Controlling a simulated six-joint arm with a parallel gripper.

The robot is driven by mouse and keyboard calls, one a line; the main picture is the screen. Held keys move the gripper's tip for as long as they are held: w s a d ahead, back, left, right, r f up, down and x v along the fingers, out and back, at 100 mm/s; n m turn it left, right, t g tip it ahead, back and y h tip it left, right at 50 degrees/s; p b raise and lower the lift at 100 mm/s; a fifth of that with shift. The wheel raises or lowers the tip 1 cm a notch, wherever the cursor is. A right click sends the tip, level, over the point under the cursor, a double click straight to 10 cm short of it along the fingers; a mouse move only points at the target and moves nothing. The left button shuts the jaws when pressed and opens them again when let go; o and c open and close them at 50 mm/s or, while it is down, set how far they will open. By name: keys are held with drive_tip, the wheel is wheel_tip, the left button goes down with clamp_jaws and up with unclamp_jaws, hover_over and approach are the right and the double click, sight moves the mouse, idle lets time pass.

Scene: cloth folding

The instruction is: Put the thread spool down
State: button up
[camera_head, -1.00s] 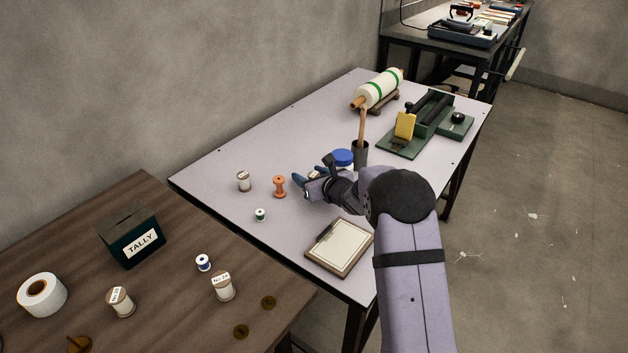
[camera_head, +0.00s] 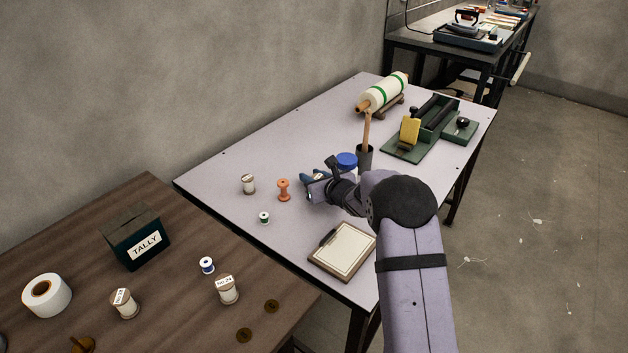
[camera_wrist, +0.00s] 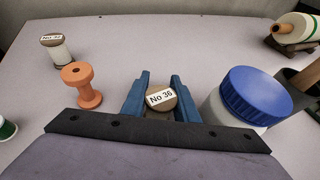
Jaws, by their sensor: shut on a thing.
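My gripper (camera_wrist: 156,98) is shut on a thread spool (camera_wrist: 159,97) in the wrist view. The spool's round top is labelled "No.36" and sits between the two blue fingers. In the head view my gripper (camera_head: 309,186) is over the pale table (camera_head: 235,155), and the held spool is mostly hidden by the fingers and wrist. I cannot tell whether the spool touches the table. An orange empty spool (camera_head: 284,190) stands just left of the gripper, and a labelled white spool (camera_head: 248,184) stands farther left. A blue-lidded jar (camera_wrist: 255,95) is close on the gripper's right in the wrist view.
A small green spool (camera_head: 264,218) and a clipboard (camera_head: 343,250) lie nearer the front. A dark cup (camera_head: 364,156) with a stick stands behind the gripper. The brown table (camera_head: 185,215) holds a tally box (camera_head: 137,238) and several spools. The pale table's left back is clear.

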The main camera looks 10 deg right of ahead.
wheel_tip(320, 180, up, 10)
drive_tip(key=p, duration=0.1)
drive_tip(key=s+a+r+n+g+y+p, duration=0.1)
drive_tip(key=s+a+r+n+y+p, duration=0.15)
drive_tip(key=a+r, duration=0.45)
drive_tip(key=s+a+r+n+y+p, duration=0.1)
drive_tip(key=a+r+p, duration=0.2)
drive_tip(key=a, duration=0.8)
drive_tip(key=s+a+r+n+g+y+p, duration=0.2)
drive_tip(key=s+a+r+g+p, duration=0.15)
drive_tip(key=s+a, duration=0.75)
drive_tip(key=s+a+f+n+g+y+p, duration=0.1)
drive_tip(key=s+a+f+n+g, duration=0.1)
drive_tip(key=s, duration=0.8)
drive_tip(key=s+a+f+n+g+y, duration=0.1)
drive_tip(key=s+n+g, duration=0.4)
drive_tip(key=s, duration=0.6)
drive_tip(key=s+a+f+n+g+y+p, duration=0.1)
drive_tip(key=s+a+f+n+g, duration=0.1)
drive_tip(key=s, duration=0.9)
drive_tip(key=shift+s+a+f+n+g+p, duration=0.15)
drive_tip(key=shift+a+f+n+g+p, duration=0.3)
drive_tip(key=shift+n+g, duration=0.45)
drive_tip(key=shift+r, duration=0.1)
